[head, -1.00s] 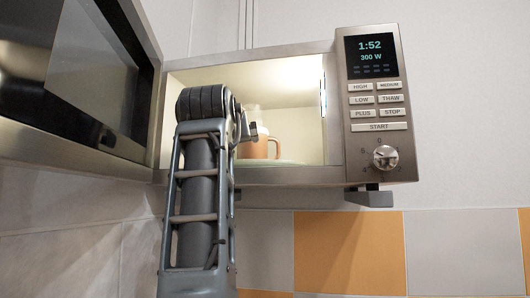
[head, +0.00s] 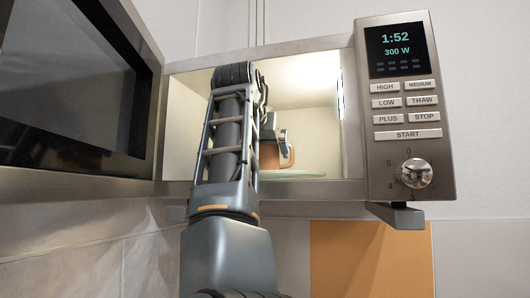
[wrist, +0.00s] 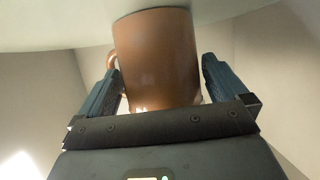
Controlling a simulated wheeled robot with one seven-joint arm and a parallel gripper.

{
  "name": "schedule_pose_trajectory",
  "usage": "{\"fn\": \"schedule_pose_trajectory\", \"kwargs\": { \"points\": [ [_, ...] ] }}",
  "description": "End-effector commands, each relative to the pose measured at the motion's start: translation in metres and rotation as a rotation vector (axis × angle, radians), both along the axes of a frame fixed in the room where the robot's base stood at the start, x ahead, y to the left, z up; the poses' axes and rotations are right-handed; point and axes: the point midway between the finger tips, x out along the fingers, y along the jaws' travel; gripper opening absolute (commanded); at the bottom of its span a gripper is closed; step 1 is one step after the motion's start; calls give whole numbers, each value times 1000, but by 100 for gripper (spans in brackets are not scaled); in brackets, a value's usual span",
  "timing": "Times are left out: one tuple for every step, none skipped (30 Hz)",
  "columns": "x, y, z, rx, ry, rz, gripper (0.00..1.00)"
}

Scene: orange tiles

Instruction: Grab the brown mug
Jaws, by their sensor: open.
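The brown mug (wrist: 157,58) stands inside the open microwave. In the wrist view it appears upside down, between the two fingers of my gripper (wrist: 160,85), with its handle at the left. The fingers are open on either side, and a gap shows at the right finger; contact at the left finger, near the handle, is hard to tell. My gripper (head: 272,137) is partly hidden there too.
The microwave (head: 355,190) is lit inside, with a pale round plate (head: 300,174) under the mug. Its door (head: 70,90) stands open at the left, close to my arm. The control panel (head: 405,110) is at the right. Free room shows right of the mug.

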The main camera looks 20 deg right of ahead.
Motion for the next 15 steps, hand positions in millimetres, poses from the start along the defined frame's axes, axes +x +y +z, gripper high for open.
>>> {"fn": "schedule_pose_trajectory", "kwargs": {
  "points": [
    [5,-3,-1,-1,3,0,100],
    [7,-4,-2,-1,2,0,100],
    [10,-6,-4,-1,2,0,100],
    [11,-7,-5,-1,2,-1,100],
    [12,-7,-6,-1,2,-1,100],
    [13,-8,-7,-1,2,-1,100],
    [13,-8,-7,-1,0,0,100],
    [13,-8,-7,-1,0,0,100],
    [13,-8,-7,-1,0,0,100],
    [13,-8,-7,0,0,0,100],
    [13,-8,-7,-1,0,0,100],
    [13,-8,-7,-1,0,0,99],
    [13,-8,-7,-1,0,0,96],
    [13,-8,-7,-1,0,0,93],
    [13,-8,-7,-1,0,0,89]
  ]
}}
